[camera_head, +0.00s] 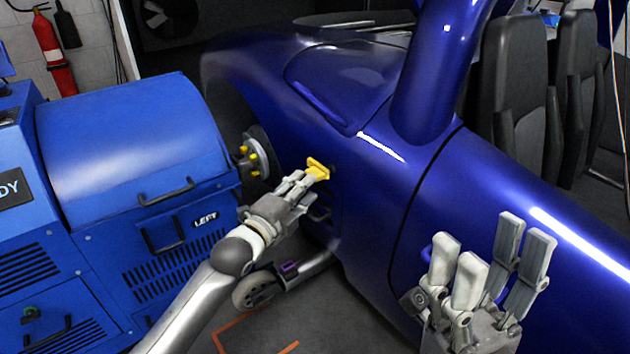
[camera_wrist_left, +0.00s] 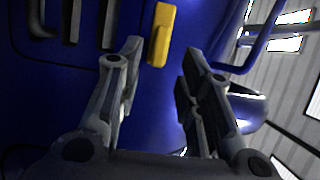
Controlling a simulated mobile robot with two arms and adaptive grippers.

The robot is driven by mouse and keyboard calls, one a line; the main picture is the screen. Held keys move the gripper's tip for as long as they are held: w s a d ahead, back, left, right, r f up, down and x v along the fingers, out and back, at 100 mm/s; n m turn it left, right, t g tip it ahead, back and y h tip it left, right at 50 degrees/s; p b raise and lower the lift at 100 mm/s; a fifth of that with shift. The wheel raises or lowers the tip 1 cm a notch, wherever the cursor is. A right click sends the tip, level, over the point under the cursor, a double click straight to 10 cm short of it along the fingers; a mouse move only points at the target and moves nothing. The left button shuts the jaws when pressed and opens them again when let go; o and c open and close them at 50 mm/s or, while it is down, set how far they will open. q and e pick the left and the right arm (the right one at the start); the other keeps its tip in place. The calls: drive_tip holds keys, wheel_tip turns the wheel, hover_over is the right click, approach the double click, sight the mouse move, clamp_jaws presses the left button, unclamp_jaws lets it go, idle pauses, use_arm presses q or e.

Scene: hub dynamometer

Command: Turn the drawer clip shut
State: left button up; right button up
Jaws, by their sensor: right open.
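The yellow clip (camera_head: 318,169) sits on the side of the blue car body, just beyond my left gripper (camera_head: 302,182). In the left wrist view the yellow clip (camera_wrist_left: 161,34) is an upright bar, slightly tilted, on the blue panel. It lies ahead of the gap between the spread fingers of my left gripper (camera_wrist_left: 162,58). The fingers look open and apart from the clip, with nothing held. My right gripper (camera_head: 488,248) is open and empty at the lower right, in front of the car's blue side.
The blue dynamometer cabinet (camera_head: 140,140) stands at the left, its hub with yellow nuts (camera_head: 250,158) facing the car. A low wheeled support (camera_head: 262,287) lies under my left arm. Dark slots (camera_wrist_left: 75,20) show beside the clip.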

sight(315, 174)
use_arm(q)
drive_tip(key=b+x, duration=0.1)
drive_tip(key=x, duration=0.5)
drive_tip(key=shift+b, duration=0.4)
clamp_jaws()
